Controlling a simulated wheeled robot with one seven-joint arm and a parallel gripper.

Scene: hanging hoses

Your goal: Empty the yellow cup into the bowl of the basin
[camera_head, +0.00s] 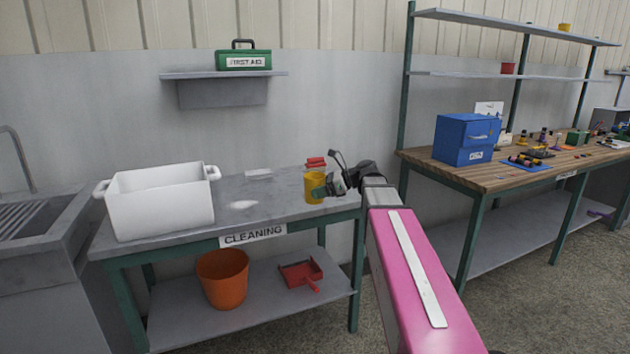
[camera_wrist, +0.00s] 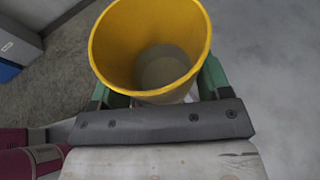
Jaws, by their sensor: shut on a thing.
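The yellow cup (camera_head: 315,187) is upright at the right end of the cleaning table. My gripper (camera_head: 325,189) is shut on its side from the right. In the wrist view the yellow cup (camera_wrist: 150,45) is between the green fingers of my gripper (camera_wrist: 155,88), and I look down into it; a greyish content shows at its bottom. I cannot tell whether the cup touches the table top. A white basin (camera_head: 160,205) with two handles stands at the table's left end; its inner floor is hidden from this angle.
The grey table (camera_head: 270,205) has a pale patch (camera_head: 242,205) and a small white item (camera_head: 258,173) between basin and cup. A red object (camera_head: 316,162) is behind the cup. An orange bucket (camera_head: 222,278) and red dustpan (camera_head: 301,273) are on the lower shelf. A sink (camera_head: 35,225) is far left.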

